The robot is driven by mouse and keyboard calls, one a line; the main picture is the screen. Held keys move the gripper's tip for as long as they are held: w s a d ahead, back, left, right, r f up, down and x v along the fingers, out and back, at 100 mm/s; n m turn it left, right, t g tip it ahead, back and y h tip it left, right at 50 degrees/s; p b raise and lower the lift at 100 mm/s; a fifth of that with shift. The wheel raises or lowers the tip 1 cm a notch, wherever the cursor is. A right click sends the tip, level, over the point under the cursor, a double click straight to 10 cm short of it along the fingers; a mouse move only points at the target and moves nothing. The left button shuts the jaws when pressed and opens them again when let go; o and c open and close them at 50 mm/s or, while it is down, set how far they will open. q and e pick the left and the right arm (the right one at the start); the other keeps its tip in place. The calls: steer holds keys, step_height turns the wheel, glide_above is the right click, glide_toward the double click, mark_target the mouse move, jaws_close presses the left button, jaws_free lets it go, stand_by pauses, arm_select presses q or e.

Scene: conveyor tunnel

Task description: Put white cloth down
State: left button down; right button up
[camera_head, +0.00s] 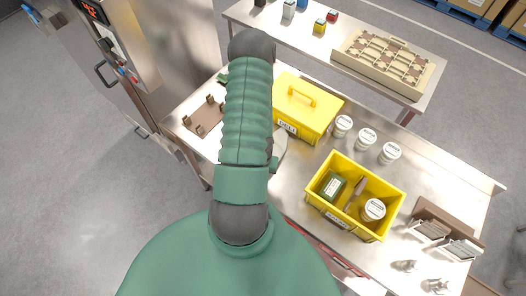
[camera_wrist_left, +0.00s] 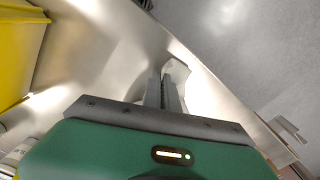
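A white cloth (camera_wrist_left: 178,72) shows at the fingertips of my left gripper (camera_wrist_left: 164,90) in the left wrist view. The two fingers are close together and appear shut on the cloth, above the metal table. In the head view a pale patch, likely the cloth (camera_head: 281,148), shows just right of my green sleeved arm, near the closed yellow box. My arm covers most of the left gripper there. My right gripper is in neither view.
The metal table (camera_head: 440,165) holds a lidded yellow box (camera_head: 300,118), an open yellow bin (camera_head: 318,204) with a green item and a white-lidded jar, several jars (camera_head: 366,138), and a brown rack (camera_head: 203,118). A second table (camera_head: 262,17) stands behind with a beige tray (camera_head: 350,66).

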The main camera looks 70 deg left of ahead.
arm_select(q)
steer(key=shift+s+d+f, duration=0.1)
steer(key=shift+d+f, duration=0.1)
steer(key=shift+f, duration=0.05)
steer(key=c, duration=1.2)
jaws_free()
